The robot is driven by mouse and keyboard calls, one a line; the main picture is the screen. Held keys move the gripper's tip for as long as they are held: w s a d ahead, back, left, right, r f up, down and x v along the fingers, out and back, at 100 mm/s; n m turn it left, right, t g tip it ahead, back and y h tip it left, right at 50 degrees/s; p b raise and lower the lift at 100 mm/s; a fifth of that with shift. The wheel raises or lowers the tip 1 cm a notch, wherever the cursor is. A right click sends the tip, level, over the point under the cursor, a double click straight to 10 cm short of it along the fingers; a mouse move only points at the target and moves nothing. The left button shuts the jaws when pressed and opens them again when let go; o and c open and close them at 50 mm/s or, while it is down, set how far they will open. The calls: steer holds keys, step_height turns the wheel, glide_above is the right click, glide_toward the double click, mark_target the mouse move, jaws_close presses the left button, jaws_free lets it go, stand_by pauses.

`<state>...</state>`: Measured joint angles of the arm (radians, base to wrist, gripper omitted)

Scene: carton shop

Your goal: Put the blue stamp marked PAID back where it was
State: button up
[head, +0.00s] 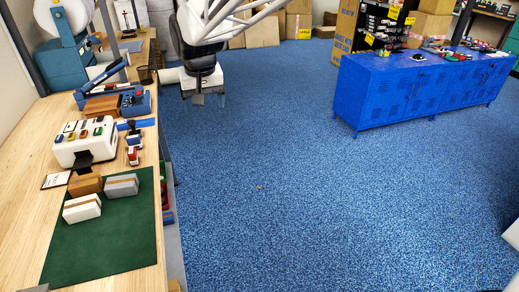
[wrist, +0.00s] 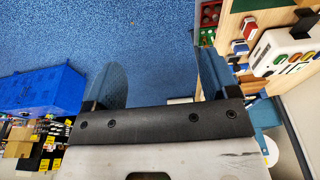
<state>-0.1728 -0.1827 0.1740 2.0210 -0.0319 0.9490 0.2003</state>
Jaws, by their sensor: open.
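My gripper (head: 209,96) hangs over the blue floor, right of the workbench and well away from the stamps. In the wrist view its two fingers (wrist: 155,75) are wide apart with only floor between them. A white rack (head: 84,150) on the bench holds several coloured stamps; it also shows in the wrist view (wrist: 272,48). Beside the rack, a blue item (head: 131,125) that looks like a stamp and a red-and-white one (head: 133,156) stand near the bench edge. No PAID marking is readable, so I cannot tell which stamp bears it.
A green mat (head: 115,235) on the bench carries a brown carton (head: 86,184), a grey one (head: 122,185) and a white one (head: 82,207). A blue lever press (head: 138,103) stands behind the rack. Blue lockers (head: 400,90) stand right. The floor between is clear.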

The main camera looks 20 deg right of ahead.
steer(key=s+d+f, duration=0.2)
steer(key=s+d, duration=0.1)
steer(key=s, duration=0.7)
steer(key=s+d+f, duration=0.2)
steer(key=s+d, duration=0.2)
steer(key=s, duration=0.6)
steer(key=s+d+f, duration=0.2)
steer(key=s+d, duration=0.1)
steer(key=s, duration=0.6)
steer(key=shift+s+d+t, duration=0.15)
steer(key=shift+s+t, duration=0.15)
steer(key=shift+s, duration=0.1)
